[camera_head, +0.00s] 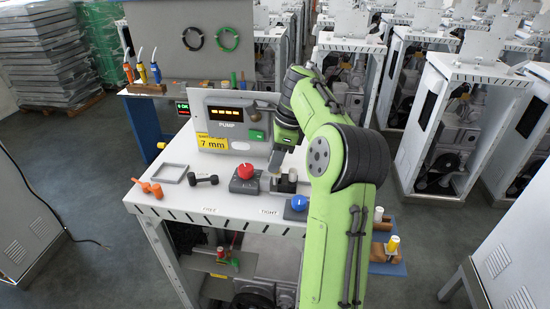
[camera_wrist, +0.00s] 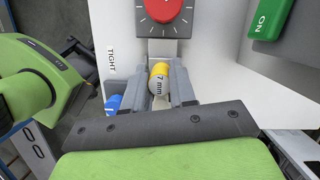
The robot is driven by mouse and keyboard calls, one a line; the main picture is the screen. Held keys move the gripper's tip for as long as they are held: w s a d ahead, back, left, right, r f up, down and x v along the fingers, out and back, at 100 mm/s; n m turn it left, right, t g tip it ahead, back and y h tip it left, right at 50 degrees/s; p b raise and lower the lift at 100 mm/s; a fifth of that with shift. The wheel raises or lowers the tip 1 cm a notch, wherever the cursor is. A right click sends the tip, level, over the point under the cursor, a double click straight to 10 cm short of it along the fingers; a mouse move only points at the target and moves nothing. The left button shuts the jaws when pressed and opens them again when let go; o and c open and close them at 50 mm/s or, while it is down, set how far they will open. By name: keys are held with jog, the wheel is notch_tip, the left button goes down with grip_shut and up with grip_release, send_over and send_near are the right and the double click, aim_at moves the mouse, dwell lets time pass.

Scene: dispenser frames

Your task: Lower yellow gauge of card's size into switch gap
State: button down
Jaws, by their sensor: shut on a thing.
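The yellow card (camera_head: 213,141) on the pump panel reads 7 mm. My gripper (camera_wrist: 162,90) is shut on a yellow gauge (camera_wrist: 159,74) whose pale part is marked 7 mm. The gauge sits between the two grey fingers. In the head view my gripper (camera_head: 277,160) is above the grey switch block (camera_head: 285,184), and the gauge cannot be made out there. In the wrist view the block shows just beyond the fingers, below the red dial. The gap itself is largely hidden by the fingers and gauge, so I cannot tell whether the gauge is in it.
A red knob (camera_head: 245,171) is left of the block and a blue knob (camera_head: 299,203) is in front. A dumbbell-shaped dark part (camera_head: 201,180), a grey square frame (camera_head: 174,173) and an orange part (camera_head: 148,187) lie on the white bench (camera_head: 235,206). A green ON button (camera_head: 256,135) is behind.

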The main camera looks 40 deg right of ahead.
jog(key=shift+f+b, duration=0.65)
jog(key=shift+f, duration=0.2)
jog(key=c, duration=0.8)
grip_release()
jog(key=shift+c, duration=0.2)
jog(key=p+v, duration=0.7)
jog(key=v, duration=0.9)
jog(key=shift+f, duration=0.1)
